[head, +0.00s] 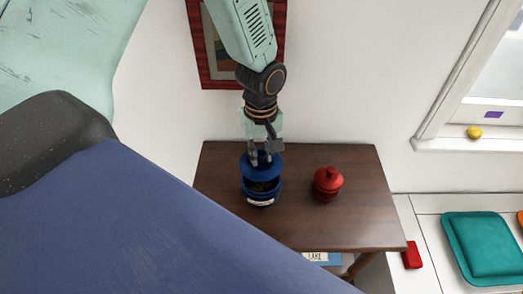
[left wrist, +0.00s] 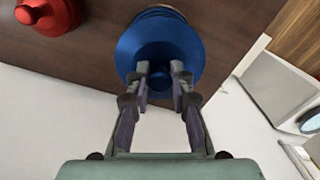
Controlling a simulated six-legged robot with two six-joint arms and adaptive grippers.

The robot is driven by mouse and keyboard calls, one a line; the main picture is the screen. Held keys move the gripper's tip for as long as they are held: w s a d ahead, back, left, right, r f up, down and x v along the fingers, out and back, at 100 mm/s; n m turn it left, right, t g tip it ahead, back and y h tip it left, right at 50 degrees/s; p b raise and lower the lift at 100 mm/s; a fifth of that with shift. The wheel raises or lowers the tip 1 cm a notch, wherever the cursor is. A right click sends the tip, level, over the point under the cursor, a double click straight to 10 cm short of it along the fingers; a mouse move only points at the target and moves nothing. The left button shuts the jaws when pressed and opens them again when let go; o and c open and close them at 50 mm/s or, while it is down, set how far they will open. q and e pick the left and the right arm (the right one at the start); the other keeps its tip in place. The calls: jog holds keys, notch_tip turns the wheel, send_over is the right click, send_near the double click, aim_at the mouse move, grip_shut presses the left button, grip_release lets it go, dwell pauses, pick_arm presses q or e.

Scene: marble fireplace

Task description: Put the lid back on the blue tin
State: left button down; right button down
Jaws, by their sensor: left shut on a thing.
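The blue tin (head: 261,197) stands upright on the dark wooden table, with a pale label low on its front. Its dark inside shows at the front of its mouth. The blue lid (head: 273,163) is over the back of the mouth, with a gap at the front; I cannot tell whether it touches the rim. My left gripper (head: 261,160) comes from above and is shut on the lid's knob. In the left wrist view, the lid (left wrist: 150,45) is a round blue disc, and my left gripper's fingers (left wrist: 160,78) close around its knob. The lid hides most of the tin there.
A red lidded pot (head: 327,184) stands on the table (head: 300,225) to the right of the tin. The pot also shows in the left wrist view (left wrist: 50,15). A framed picture (head: 206,60) hangs on the wall behind my arm. The table's right part is clear.

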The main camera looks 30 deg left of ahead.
aim_at(261, 165)
pick_arm(q)
notch_tip(261, 165, down, 2)
jog(key=shift+a+b, duration=0.1)
jog(key=shift+b, duration=0.6)
jog(key=shift+d+f+b, duration=0.2)
jog(key=shift+f+b, duration=0.5)
jog(key=shift+f, duration=0.5)
jog(key=shift+a+f, duration=0.15)
jog(key=shift+f, duration=0.15)
jog(key=shift+r, duration=0.1)
jog(key=shift+w, duration=0.1)
jog(key=shift+f+p, duration=0.2)
jog(key=shift+p, duration=0.2)
dwell(0.4)
